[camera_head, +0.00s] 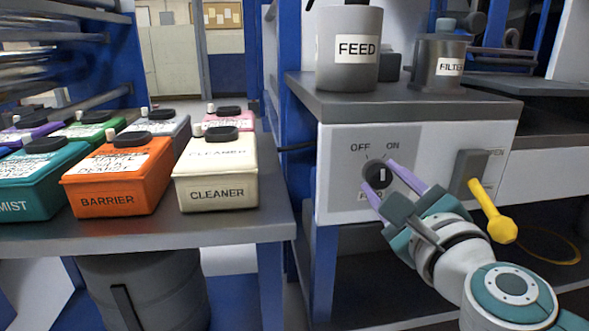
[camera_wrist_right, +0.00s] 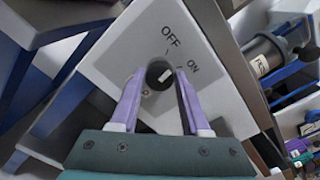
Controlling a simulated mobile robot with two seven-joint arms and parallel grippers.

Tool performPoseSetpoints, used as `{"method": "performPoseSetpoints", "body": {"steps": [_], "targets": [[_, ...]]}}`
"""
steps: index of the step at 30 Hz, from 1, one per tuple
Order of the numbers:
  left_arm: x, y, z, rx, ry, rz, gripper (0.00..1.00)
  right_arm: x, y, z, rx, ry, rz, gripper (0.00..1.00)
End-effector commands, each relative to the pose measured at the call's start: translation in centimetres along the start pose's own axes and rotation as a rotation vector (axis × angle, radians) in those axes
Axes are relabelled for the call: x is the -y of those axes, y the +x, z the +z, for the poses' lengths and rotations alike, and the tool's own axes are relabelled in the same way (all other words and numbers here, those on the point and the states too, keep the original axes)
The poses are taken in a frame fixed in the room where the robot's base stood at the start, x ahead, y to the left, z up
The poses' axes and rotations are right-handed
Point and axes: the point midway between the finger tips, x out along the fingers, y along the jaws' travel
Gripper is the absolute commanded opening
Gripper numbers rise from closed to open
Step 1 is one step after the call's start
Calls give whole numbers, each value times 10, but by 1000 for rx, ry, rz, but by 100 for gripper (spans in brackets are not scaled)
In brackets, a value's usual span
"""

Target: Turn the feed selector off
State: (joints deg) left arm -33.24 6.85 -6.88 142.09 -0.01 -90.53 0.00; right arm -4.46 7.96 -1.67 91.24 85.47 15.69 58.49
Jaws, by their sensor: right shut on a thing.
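The feed selector (camera_head: 378,174) is a round black knob with a white mark, on the white front panel (camera_head: 345,205) below the words OFF and ON. The mark sits on the ON side of the knob. My right gripper (camera_head: 384,180) reaches in from the lower right, its purple fingers shut on the knob, one on each side. In the right wrist view the knob (camera_wrist_right: 158,75) sits between the fingertips (camera_wrist_right: 157,78), with OFF and ON readable beyond it. The label under the knob is partly hidden by a finger. My left gripper is not in view.
A yellow-handled lever (camera_head: 492,212) sticks out of the panel close to my right wrist. Several coloured containers, including CLEANER (camera_head: 217,170) and BARRIER (camera_head: 118,177), stand on the left bench.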

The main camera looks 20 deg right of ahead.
Motion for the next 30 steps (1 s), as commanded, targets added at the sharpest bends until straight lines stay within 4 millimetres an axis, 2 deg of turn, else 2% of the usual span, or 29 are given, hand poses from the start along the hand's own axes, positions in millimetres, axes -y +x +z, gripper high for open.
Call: {"method": "performPoseSetpoints", "body": {"steps": [6,15,30], "targets": [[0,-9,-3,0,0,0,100,0,0,1,-1,-184,1,0],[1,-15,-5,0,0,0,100,0,0,0,-1,-361,0,0],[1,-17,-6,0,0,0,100,-1,0,0,0,-441,-1,0]]}}
